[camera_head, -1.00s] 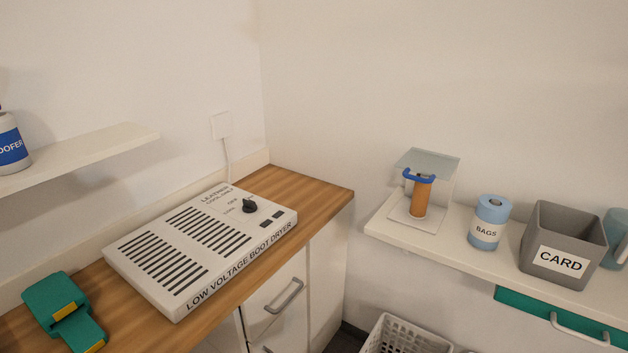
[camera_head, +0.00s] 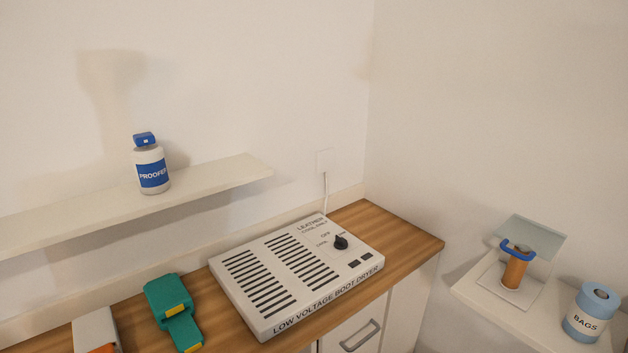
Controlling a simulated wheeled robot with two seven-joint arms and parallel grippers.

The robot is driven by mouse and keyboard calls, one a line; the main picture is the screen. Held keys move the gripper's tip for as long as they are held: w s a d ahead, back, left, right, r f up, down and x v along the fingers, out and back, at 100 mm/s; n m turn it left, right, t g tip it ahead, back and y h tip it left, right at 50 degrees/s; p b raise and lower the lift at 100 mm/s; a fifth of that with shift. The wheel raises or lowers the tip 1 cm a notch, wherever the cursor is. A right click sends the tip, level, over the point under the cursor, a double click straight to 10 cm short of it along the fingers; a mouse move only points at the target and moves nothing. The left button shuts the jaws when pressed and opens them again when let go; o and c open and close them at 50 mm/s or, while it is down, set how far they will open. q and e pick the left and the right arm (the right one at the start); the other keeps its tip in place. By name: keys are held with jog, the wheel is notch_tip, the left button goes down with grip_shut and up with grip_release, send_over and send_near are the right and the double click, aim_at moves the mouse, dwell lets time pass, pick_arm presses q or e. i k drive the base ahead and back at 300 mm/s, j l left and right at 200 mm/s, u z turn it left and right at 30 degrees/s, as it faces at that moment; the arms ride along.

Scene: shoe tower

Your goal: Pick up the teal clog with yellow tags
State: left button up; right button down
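The teal clog with yellow tags (camera_head: 167,300) lies on the wooden counter (camera_head: 398,238) at the lower left, to the left of the boot dryer. One yellow tag shows near its middle and another at its near end. Nothing touches it from above. Neither of my grippers shows in the head view.
The white low voltage boot dryer (camera_head: 290,272) stands on the counter right of the clog. A white and orange object (camera_head: 95,332) is partly cut off at the lower left. A shelf (camera_head: 215,179) with a proofer bottle (camera_head: 150,165) hangs above. A bag roll (camera_head: 591,312) stands at right.

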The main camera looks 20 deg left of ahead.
aim_at(171, 305)
jog(key=u, duration=1.55)
